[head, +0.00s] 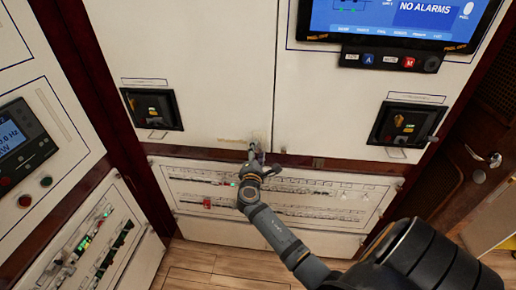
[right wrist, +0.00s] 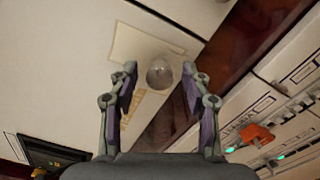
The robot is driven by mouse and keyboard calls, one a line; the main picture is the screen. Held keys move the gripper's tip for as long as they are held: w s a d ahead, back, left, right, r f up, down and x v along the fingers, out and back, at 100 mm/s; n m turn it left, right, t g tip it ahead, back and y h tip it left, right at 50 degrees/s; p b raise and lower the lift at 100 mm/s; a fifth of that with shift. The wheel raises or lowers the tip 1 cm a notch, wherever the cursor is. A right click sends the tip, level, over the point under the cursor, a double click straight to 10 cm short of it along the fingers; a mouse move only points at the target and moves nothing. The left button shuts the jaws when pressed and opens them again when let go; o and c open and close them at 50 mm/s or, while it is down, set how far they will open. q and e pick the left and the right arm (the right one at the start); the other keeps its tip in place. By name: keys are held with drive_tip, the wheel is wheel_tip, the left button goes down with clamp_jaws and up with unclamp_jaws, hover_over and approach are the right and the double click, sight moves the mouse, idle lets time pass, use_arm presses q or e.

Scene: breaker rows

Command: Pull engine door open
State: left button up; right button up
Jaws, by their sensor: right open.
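A white cabinet door (head: 215,75) fills the upper middle of the head view, left of a vertical seam. In the right wrist view, a round grey knob (right wrist: 160,72) sits on the white panel (right wrist: 70,60) beside a yellowish label (right wrist: 140,44). My right gripper (head: 255,149) is at the door's lower right corner in the head view and covers the knob there. In the right wrist view the gripper (right wrist: 160,88) is open, a finger on either side of the knob. Contact cannot be told. My left gripper is not in view.
A breaker row panel (head: 330,200) with small switches and green lights lies below the door. Black switch boxes (head: 152,109) (head: 405,124) sit on the doors. A screen (head: 395,18) is at top right. A wooden door (head: 465,185) stands at right. Wooden floor shows below.

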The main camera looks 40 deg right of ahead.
drive_tip(key=shift+w+d, duration=0.4)
drive_tip(key=shift+c, duration=0.4)
clamp_jaws()
